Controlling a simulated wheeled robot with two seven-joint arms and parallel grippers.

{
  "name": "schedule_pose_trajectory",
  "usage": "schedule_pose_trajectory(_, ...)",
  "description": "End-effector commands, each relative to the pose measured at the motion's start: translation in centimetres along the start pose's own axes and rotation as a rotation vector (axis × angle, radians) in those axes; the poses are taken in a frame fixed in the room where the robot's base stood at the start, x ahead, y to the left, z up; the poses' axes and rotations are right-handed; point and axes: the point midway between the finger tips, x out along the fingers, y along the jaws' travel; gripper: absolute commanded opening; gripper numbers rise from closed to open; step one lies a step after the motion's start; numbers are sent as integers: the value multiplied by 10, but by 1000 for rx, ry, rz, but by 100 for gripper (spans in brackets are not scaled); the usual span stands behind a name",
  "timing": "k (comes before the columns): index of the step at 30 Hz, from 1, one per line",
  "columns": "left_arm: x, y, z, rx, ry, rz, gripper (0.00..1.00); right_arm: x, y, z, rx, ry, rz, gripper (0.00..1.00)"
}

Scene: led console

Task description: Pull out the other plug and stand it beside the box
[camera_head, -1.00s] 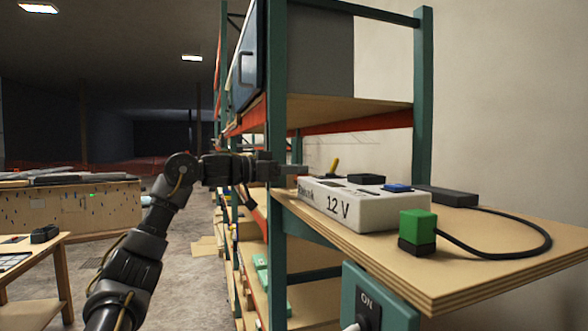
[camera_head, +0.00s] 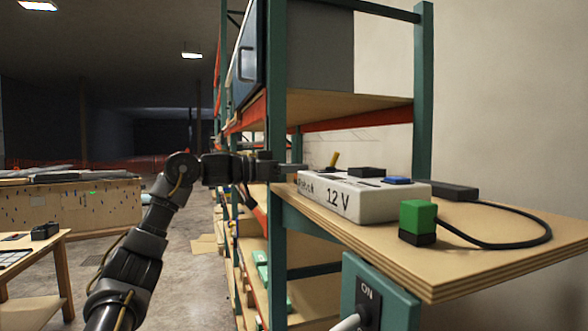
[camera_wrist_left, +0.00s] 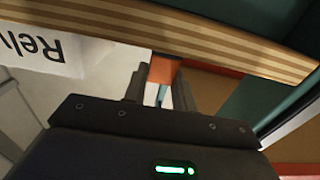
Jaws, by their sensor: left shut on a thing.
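The white box (camera_head: 385,207) marked 12 V sits on the plywood shelf. A green plug (camera_head: 418,215) with a dark base stands on the shelf at the box's right front, with a black cable looping from it. My left gripper (camera_head: 292,168) is at the box's left end. In the left wrist view the gripper (camera_wrist_left: 161,88) is shut on an orange block (camera_wrist_left: 165,72), which looks like a plug. In the head view the fingers hide this block. I cannot tell whether it still touches the box. My right gripper is not in view.
The shelf's plywood edge (camera_wrist_left: 230,37) runs close by the fingers in the wrist view. A teal switch box (camera_head: 384,292) marked ON hangs below the shelf. The shelf's front right (camera_head: 500,262) is clear.

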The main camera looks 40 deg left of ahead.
Motion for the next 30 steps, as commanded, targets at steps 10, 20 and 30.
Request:
schedule_pose_trajectory(10, 0, 0, 6, 0, 1, 0, 4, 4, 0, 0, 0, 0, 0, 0)
schedule_pose_trajectory(20, 0, 0, 7, 0, 1, 0, 52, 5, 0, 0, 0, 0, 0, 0)
schedule_pose_trajectory(30, -5, 0, 8, 1, 1, -1, 52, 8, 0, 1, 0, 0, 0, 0)
